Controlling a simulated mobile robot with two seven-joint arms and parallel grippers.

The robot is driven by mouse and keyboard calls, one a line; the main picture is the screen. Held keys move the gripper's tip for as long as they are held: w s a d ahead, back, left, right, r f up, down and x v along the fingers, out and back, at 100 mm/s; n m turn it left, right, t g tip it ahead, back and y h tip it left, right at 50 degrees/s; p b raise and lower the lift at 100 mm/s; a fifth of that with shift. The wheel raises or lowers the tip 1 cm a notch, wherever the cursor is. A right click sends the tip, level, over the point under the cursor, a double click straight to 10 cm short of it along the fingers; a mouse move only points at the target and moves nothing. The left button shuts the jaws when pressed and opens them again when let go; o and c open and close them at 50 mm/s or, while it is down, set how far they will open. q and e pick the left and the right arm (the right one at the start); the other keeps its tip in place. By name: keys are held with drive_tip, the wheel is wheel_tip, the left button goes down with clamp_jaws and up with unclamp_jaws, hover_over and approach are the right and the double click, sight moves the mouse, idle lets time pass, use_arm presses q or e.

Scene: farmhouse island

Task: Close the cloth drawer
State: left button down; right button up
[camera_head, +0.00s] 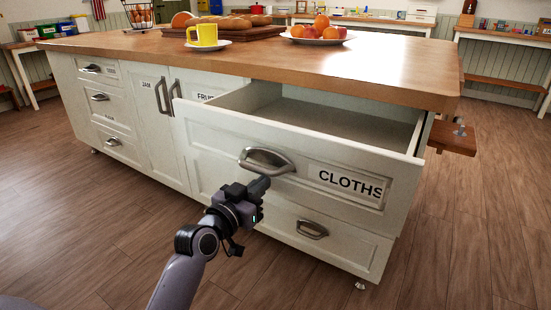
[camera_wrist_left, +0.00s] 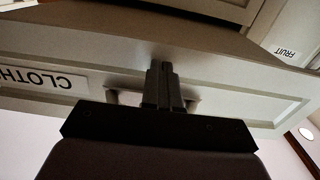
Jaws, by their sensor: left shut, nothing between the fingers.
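The cloth drawer (camera_head: 300,150) is pulled out from the island, and its inside looks empty where I can see it. Its white front carries a CLOTHS label (camera_head: 346,184) and a metal handle (camera_head: 266,160). My left gripper (camera_head: 262,184) is shut and empty, just below the handle at the drawer front. In the left wrist view, the shut fingers (camera_wrist_left: 161,70) point at the drawer front (camera_wrist_left: 220,85) in front of the handle, with the label at the left. I cannot tell whether the fingertips touch the front. My right gripper is not in view.
The wooden island top (camera_head: 350,62) overhangs the drawer and bears a yellow mug (camera_head: 206,35), a plate of fruit (camera_head: 318,31) and a bread board (camera_head: 225,28). A closed lower drawer (camera_head: 320,235) sits beneath. The wood floor (camera_head: 470,230) at right is clear.

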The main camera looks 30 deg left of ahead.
use_arm(q)
drive_tip(key=shift+w+d, duration=0.1)
drive_tip(key=shift+w, duration=0.8)
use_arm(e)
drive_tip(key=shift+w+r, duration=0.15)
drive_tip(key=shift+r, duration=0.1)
